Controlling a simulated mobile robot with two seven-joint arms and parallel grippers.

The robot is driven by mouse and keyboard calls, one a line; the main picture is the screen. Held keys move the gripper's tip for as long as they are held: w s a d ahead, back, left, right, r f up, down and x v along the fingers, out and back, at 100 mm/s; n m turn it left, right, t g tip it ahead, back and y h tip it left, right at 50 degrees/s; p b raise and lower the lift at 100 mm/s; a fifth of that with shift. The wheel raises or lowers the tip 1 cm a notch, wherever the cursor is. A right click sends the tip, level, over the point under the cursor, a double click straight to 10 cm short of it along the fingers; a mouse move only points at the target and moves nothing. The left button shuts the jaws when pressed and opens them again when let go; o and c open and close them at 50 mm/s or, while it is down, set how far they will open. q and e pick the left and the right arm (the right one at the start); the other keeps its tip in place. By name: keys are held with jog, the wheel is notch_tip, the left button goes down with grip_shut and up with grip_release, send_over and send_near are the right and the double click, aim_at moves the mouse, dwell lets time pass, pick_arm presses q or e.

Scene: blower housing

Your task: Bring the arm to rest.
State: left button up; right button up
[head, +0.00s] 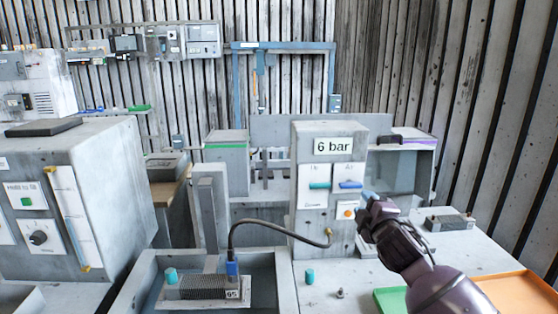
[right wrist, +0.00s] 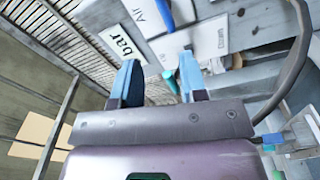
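My right arm comes in from the lower right in the head view. The panel's teal lever (head: 319,185) and blue lever (head: 350,184) both lie about level. Whether the fingers touch the panel cannot be told. My left gripper is not in view.
A dark hose (head: 270,224) runs from the panel to a blue connector (head: 232,268) on a ribbed block marked 95 (head: 205,288). Green (head: 390,300) and orange (head: 520,293) trays lie under my right arm. A grey cabinet (head: 110,180) stands left.

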jog(key=s+d+f+m+g+h, duration=0.1)
jog(key=s+f+m, duration=0.6)
jog(key=s+f, duration=0.9)
jog(key=s+d+f+m+g, duration=0.3)
jog(key=s+f+m+g, duration=0.2)
jog(key=s+f, duration=1.2)
jog(key=s+m, duration=0.3)
jog(key=s, duration=0.1)
jog(key=shift+d+f+g+h, duration=0.15)
jog(key=shift+f+g+h, duration=0.1)
jog(key=shift+g+h, duration=0.15)
